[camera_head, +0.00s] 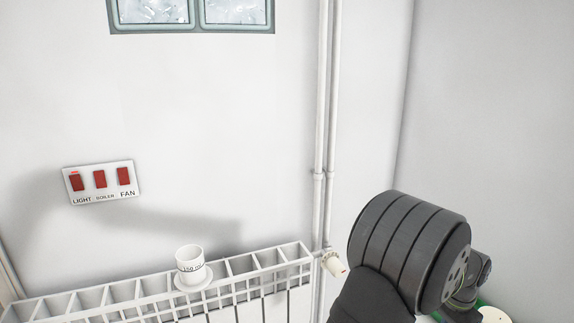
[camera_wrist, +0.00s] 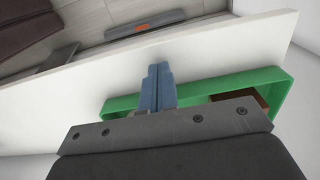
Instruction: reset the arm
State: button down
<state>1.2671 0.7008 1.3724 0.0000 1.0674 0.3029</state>
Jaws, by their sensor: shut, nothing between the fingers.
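My arm, dark grey and thick, fills the lower right of the head view. My gripper is hidden there behind the arm. In the wrist view my gripper (camera_wrist: 158,88) shows as two blue-grey fingers shut together with nothing between them. The fingers point over a white surface (camera_wrist: 215,55). A green tray (camera_wrist: 268,85) lies close to the fingers in the wrist view, partly hidden by my gripper's body. Something brown (camera_wrist: 240,97) is inside it.
A white radiator (camera_head: 135,290) runs along the wall, with a white cup (camera_head: 190,258) on a saucer on top. A valve knob (camera_head: 335,264) and vertical pipes (camera_head: 324,130) stand left of my arm. A panel with red switches (camera_head: 100,182) is on the wall.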

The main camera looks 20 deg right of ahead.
jog(key=a, duration=0.7)
jog(key=w+r+h, duration=0.1)
jog(key=r+h, duration=0.1)
jog(key=r, duration=1.2)
jog(key=w+a+r+h, duration=0.1)
jog(key=w+r+h, duration=0.1)
jog(key=r, duration=1.2)
jog(key=shift+a+r+h, duration=0.25)
jog(key=shift+h, duration=0.05)
